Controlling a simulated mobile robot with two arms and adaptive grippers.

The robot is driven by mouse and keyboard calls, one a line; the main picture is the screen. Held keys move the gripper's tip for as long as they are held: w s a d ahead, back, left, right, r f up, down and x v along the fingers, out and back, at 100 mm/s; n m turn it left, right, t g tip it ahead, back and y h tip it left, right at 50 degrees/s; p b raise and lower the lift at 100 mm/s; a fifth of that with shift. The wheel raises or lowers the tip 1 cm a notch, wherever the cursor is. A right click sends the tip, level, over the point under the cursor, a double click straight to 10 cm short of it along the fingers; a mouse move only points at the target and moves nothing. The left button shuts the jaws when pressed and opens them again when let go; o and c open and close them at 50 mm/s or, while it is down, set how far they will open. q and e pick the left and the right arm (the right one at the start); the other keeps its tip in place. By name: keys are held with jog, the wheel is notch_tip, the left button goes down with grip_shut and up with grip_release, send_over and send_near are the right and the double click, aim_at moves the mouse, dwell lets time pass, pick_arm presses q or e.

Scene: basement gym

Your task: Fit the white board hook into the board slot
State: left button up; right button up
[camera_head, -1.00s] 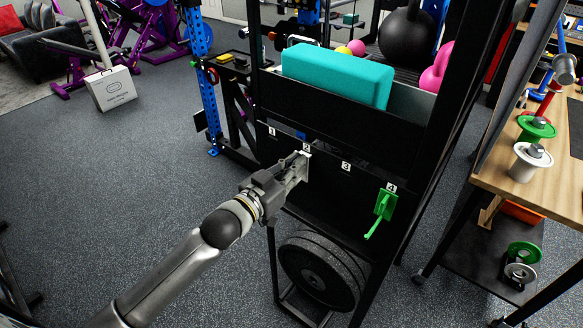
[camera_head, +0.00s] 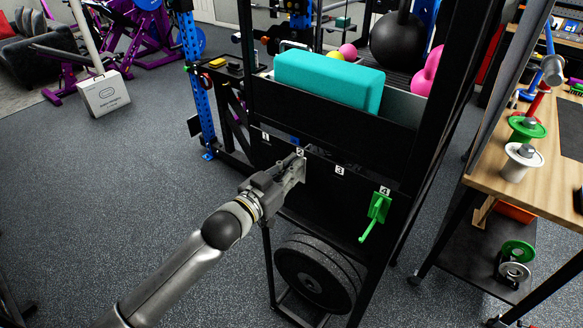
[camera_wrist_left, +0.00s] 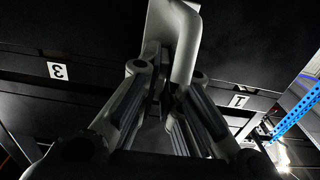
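The white board hook (camera_wrist_left: 186,45) shows in the left wrist view as a pale plate with a bent rod, lit grey, at the top middle. My left gripper (camera_wrist_left: 168,88) has its fingers closed around the rod. In the head view my left gripper (camera_head: 294,172) is at the black board (camera_head: 325,190), just below label 2 (camera_head: 300,152). The hook is mostly hidden there by the gripper. The plate appears close to the board face; I cannot tell whether it is in the slot. My right gripper is not in view.
A green hook (camera_head: 375,214) is on the board under label 4. A teal block (camera_head: 328,82) lies on the rack above. Black weight plates (camera_head: 312,275) are below. A wooden bench (camera_head: 545,185) with spools stands at the right.

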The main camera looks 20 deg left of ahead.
pick_arm(q)
jog(key=o, duration=0.5)
jog(key=shift+o, duration=0.2)
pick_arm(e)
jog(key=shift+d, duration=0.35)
pick_arm(q)
jog(key=v, duration=1.2)
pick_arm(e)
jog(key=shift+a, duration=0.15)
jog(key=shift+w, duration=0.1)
